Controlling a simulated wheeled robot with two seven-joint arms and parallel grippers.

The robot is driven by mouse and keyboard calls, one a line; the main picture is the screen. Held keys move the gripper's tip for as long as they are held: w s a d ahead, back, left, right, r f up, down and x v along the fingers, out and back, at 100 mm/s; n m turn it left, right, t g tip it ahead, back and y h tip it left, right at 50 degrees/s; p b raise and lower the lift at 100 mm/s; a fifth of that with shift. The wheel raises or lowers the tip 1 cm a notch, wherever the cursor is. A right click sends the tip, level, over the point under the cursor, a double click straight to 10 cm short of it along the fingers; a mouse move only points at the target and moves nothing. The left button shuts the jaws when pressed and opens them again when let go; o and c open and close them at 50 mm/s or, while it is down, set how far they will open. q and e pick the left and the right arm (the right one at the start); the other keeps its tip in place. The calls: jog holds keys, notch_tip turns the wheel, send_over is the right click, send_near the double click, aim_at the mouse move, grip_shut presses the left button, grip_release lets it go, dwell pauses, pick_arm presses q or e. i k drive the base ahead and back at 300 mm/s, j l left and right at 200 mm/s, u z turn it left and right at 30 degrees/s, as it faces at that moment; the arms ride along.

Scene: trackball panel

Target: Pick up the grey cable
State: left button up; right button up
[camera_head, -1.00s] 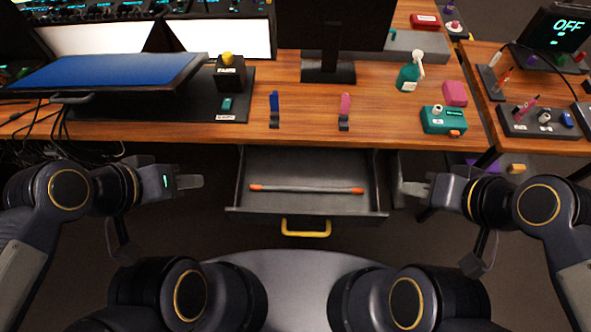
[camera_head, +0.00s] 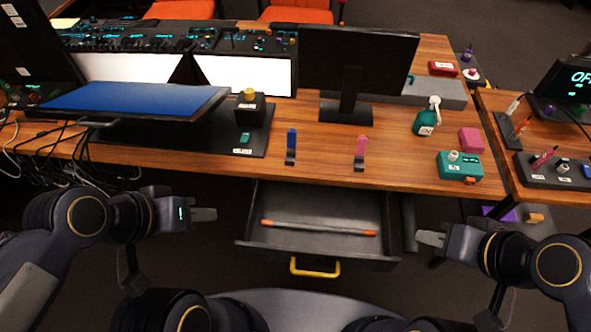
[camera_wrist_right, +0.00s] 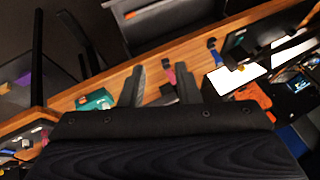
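The grey cable (camera_head: 320,228) is a thin, straight grey length with orange ends. It lies across the open dark drawer (camera_head: 320,256) under the desk, as the head view shows. My left gripper (camera_head: 210,214) is left of the drawer, apart from the cable; its fingers overlap in this view, so its opening cannot be told. My right gripper (camera_head: 424,239) is right of the drawer, also apart from the cable. In the right wrist view its two fingers (camera_wrist_right: 161,88) stand apart with nothing held between them.
The drawer has a yellow handle (camera_head: 314,267) at its front. The wooden desk (camera_head: 320,150) above carries a monitor (camera_head: 355,65), blue and pink clipped items, a green spray bottle (camera_head: 427,118) and a teal box (camera_head: 460,167). Cables hang at the left.

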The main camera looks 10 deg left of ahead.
aim_at(267, 223)
jog(key=i+j+z, duration=0.1)
jog(key=j+z, duration=0.25)
jog(key=j, duration=0.6)
jog(key=j+z, duration=0.4)
jog(key=j, duration=0.55)
